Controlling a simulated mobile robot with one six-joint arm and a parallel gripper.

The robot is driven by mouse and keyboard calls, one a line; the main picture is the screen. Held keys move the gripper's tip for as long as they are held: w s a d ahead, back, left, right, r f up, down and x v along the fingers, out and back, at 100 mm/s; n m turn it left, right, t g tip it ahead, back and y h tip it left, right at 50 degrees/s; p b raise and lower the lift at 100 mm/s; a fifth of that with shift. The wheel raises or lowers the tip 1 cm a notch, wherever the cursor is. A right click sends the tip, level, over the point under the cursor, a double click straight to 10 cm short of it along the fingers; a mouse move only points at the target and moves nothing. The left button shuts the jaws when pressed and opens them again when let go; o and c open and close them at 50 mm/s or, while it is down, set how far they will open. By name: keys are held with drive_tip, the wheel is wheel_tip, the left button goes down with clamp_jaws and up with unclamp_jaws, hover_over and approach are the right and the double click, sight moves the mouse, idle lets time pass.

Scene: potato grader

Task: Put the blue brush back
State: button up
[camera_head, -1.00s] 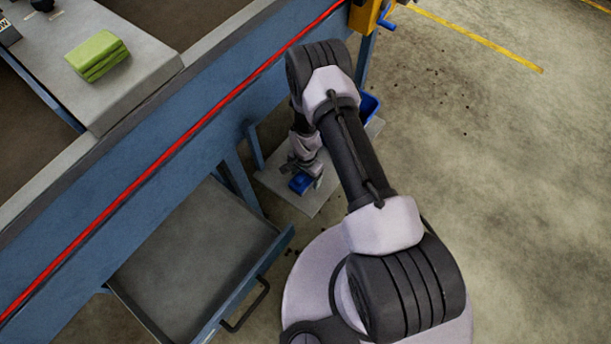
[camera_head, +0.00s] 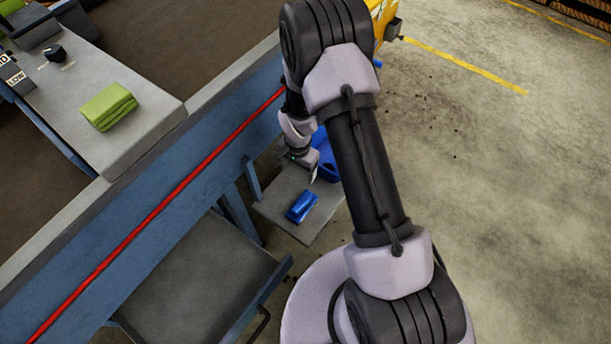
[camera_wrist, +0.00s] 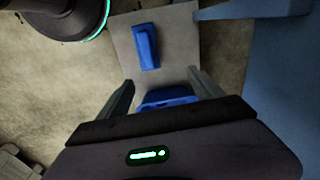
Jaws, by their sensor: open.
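The blue brush (camera_head: 302,206) lies on a small grey shelf plate (camera_head: 272,208) low beside the blue machine frame. In the wrist view the blue brush (camera_wrist: 147,46) lies on the same plate (camera_wrist: 178,45), beyond my fingertips. My gripper (camera_wrist: 160,84) is open and empty, with both fingers apart. In the head view my gripper (camera_head: 310,172) hangs just above and behind the brush, clear of it. A blue bin (camera_head: 326,160) stands at the back of the plate, partly hidden by my arm; a blue piece (camera_wrist: 168,96) shows between my fingers in the wrist view.
An open grey drawer (camera_head: 195,285) juts out at lower left, near the plate. A green folded cloth (camera_head: 109,106) lies on the grey machine top (camera_head: 150,130). A red line (camera_head: 150,210) runs along the blue frame. Open concrete floor lies to the right.

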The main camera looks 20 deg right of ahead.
drive_tip(key=s+a+r+n+t, duration=0.1)
drive_tip(key=s+r, duration=0.1)
drive_tip(key=r, duration=1.2)
drive_tip(key=s+r+n+t, duration=0.2)
drive_tip(key=s+r, duration=0.1)
drive_tip(key=r, duration=1.1)
drive_tip(key=s+a+r+n+t+y, duration=0.1)
drive_tip(key=s+r, duration=0.5)
drive_tip(key=s, duration=0.2)
drive_tip(key=s+a+r+n+t+y, duration=0.1)
drive_tip(key=s+r, duration=0.4)
drive_tip(key=s, duration=0.4)
drive_tip(key=shift+a+r+n, duration=0.35)
drive_tip(key=shift+r+n, duration=0.05)
